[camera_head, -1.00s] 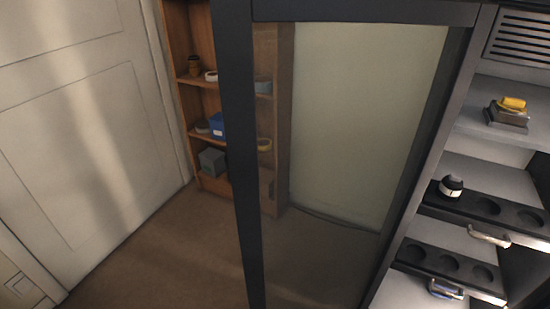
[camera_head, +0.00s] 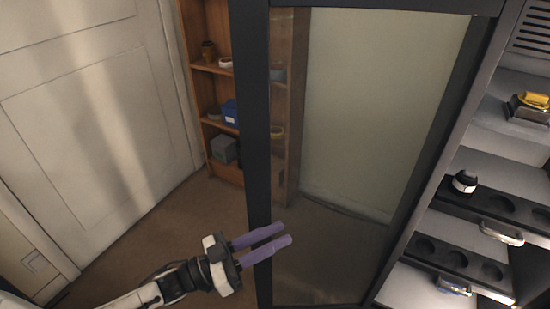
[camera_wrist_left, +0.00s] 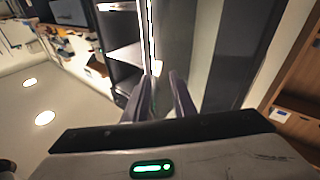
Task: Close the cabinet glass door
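The cabinet glass door (camera_head: 252,140) stands open, swung out to the left of the cabinet (camera_head: 410,209). It has a dark frame around a clear pane. My left gripper (camera_head: 287,234) has purple fingers apart with nothing between them. In the head view its fingers overlap the lower part of the door's left frame bar; I cannot tell whether they touch it. In the left wrist view the two fingers (camera_wrist_left: 160,82) are apart, and a thin bright upright edge shows beyond their tips. My right gripper is in neither view.
Inside the cabinet are a small black-and-white part (camera_head: 464,182), a yellow-topped block (camera_head: 530,105) and dark trays with round recesses (camera_head: 455,258). A wooden shelf (camera_head: 214,90) stands behind the door. Brown floor (camera_head: 180,220) is clear at the left.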

